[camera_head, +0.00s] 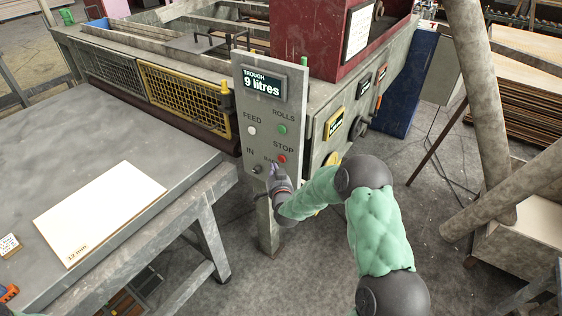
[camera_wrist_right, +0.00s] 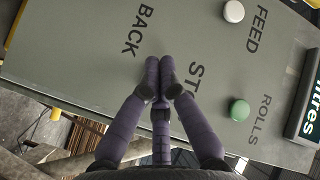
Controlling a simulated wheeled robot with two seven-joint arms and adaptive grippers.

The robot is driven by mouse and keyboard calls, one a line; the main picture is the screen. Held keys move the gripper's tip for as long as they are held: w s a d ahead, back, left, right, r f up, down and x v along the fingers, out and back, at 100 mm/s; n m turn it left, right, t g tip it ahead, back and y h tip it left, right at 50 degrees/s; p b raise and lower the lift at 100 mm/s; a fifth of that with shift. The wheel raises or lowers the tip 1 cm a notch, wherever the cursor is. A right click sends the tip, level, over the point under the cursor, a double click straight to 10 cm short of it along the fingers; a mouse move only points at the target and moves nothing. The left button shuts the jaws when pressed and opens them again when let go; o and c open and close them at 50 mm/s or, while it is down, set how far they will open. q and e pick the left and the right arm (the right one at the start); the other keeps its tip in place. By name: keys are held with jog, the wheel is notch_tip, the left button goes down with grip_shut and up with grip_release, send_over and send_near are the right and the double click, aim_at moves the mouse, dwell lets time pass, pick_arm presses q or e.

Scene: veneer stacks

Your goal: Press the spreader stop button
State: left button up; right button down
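The control panel (camera_head: 265,105) stands upright on a post and carries a red stop button (camera_head: 281,158) under the word STOP. My right gripper (camera_head: 274,170) is in front of the panel's lower part, just below and left of the red button. In the right wrist view its purple fingers (camera_wrist_right: 161,75) come together at the tips, with nothing seen between them. There they cover part of the word STOP, and the red button is hidden. I cannot tell whether the fingertips touch the panel. My left gripper is not in view.
A grey table (camera_head: 150,120) with a pale veneer sheet (camera_head: 98,212) is at left. The machine with a yellow guard (camera_head: 185,98) stands behind.

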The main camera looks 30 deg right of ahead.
aim_at(278, 159)
jog(key=shift+w+d, duration=0.3)
jog(key=shift+d, duration=0.4)
jog(key=shift+d+b, duration=0.1)
jog(key=shift+b, duration=0.25)
dwell(0.7)
jog(key=shift+w+d+b, duration=0.15)
jog(key=shift+d+b, duration=0.15)
jog(key=shift+w+d+b, duration=0.2)
jog(key=shift+d+b, duration=0.15)
jog(key=shift+d, duration=0.1)
dwell(0.8)
jog(key=shift+a, duration=0.15)
dwell(0.3)
jog(key=shift+s+a, duration=0.35)
jog(key=shift+a, duration=0.35)
